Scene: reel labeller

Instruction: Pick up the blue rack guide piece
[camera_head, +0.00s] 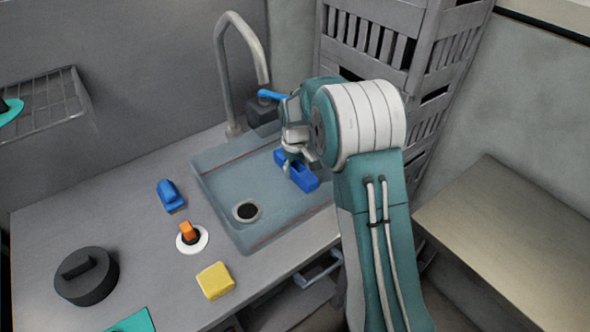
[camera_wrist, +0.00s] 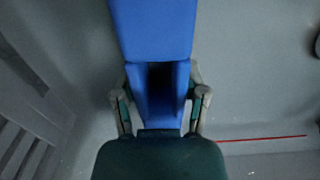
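The blue rack guide piece (camera_head: 298,172) is in the right part of the sink, below my gripper (camera_head: 293,150). In the wrist view the piece (camera_wrist: 152,28) is a long blue block with a dark recess, running up from the palm to the top edge. My gripper's two fingers (camera_wrist: 161,95) lie along its left and right sides, and their tips appear to touch it. The gripper looks shut on the piece. I cannot tell whether the piece rests on the sink floor or is lifted. My arm hides part of the sink's right side.
The grey sink (camera_head: 215,190) has a tall faucet (camera_head: 262,50) behind it. On the counter are another blue item (camera_head: 170,195), an orange-topped piece on a white disc (camera_head: 187,235), a yellow block (camera_head: 215,281) and a dark round object (camera_head: 86,277). A slatted rack (camera_head: 365,35) stands behind my arm.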

